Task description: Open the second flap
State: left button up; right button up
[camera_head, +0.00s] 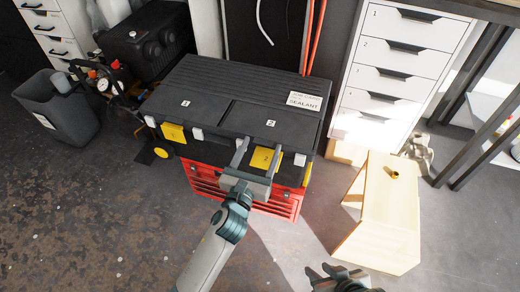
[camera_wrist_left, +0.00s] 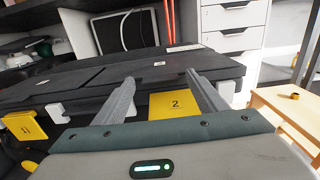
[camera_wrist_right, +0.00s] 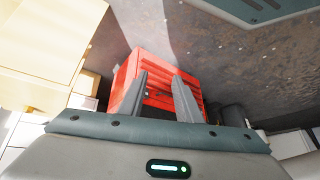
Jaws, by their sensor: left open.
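A black toolbox top (camera_head: 240,90) with two flaps marked 1 and 2 sits on a red drawer chest (camera_head: 272,207). Flap two (camera_head: 268,122) lies closed on the right. A yellow latch marked 2 (camera_head: 262,157) hangs on its front; it also shows in the left wrist view (camera_wrist_left: 174,104). My left gripper (camera_head: 257,150) is open, its fingers on either side of this latch, near the box's front edge. I cannot tell whether they touch it. My right gripper (camera_head: 325,270) is open and empty, low at the bottom. The red chest (camera_wrist_right: 150,75) shows beyond its fingers.
A yellow latch (camera_head: 173,133) hangs below flap one (camera_head: 190,101). A wooden stool (camera_head: 376,212) with a small brass piece (camera_head: 394,173) stands right. A white drawer unit (camera_head: 402,65) is behind it. A compressor (camera_head: 148,42) and grey bin (camera_head: 57,107) stand left. The front floor is clear.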

pick_arm(q)
jog(key=c, duration=1.5)
jog(key=shift+r+p, duration=0.1)
jog(key=shift+p, duration=0.2)
